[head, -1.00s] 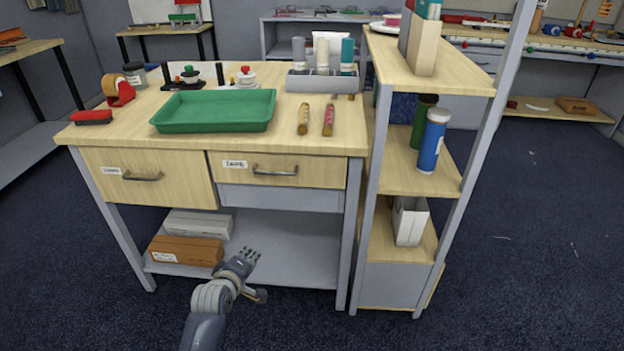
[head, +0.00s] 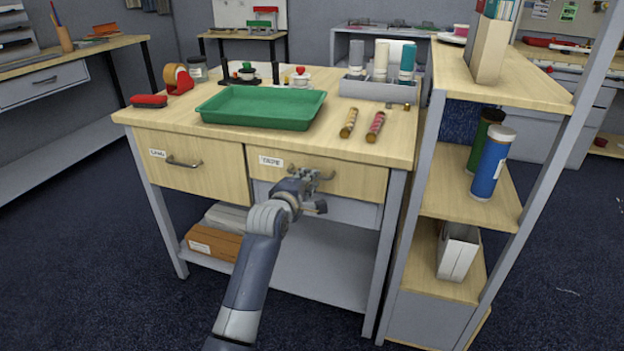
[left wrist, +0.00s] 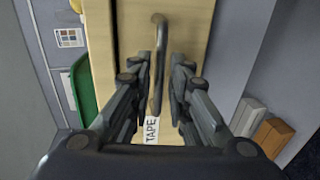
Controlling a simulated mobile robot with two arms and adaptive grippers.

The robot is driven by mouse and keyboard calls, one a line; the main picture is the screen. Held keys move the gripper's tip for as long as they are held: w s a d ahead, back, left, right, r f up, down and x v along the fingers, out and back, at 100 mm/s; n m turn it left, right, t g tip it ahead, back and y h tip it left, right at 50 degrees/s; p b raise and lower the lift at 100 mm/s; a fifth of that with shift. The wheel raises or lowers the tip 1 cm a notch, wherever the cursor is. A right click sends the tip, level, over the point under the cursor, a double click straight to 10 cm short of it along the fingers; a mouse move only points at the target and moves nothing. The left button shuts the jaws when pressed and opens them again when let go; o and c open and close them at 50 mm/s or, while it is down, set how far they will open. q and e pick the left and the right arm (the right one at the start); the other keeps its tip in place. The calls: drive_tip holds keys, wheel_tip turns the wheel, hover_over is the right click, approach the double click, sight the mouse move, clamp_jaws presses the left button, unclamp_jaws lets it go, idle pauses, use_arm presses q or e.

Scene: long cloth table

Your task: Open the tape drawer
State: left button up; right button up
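The tape drawer (head: 345,180) is the right one of two pale wooden drawers in the workbench, with a "TAPE" label (head: 271,162) on its front. It looks closed, its front about level with the drawer beside it. My left gripper (head: 314,180) is at its front and covers most of its handle in the head view. In the left wrist view the curved metal handle (left wrist: 158,60) lies between the two spread fingers of the gripper (left wrist: 160,75), with visible gaps on both sides. My right gripper is not in view.
A second drawer (head: 210,168) adjoins on the left. A green tray (head: 262,108) and several small items stand on the bench top (head: 225,135). A shelf unit (head: 400,250) stands close on the right. The floor in front is clear.

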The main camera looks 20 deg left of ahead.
use_arm(q)
drive_tip(key=shift+b+x, duration=0.3)
drive_tip(key=shift+x, duration=1.4)
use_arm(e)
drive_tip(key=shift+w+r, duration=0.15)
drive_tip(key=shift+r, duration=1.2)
use_arm(q)
clamp_jaws()
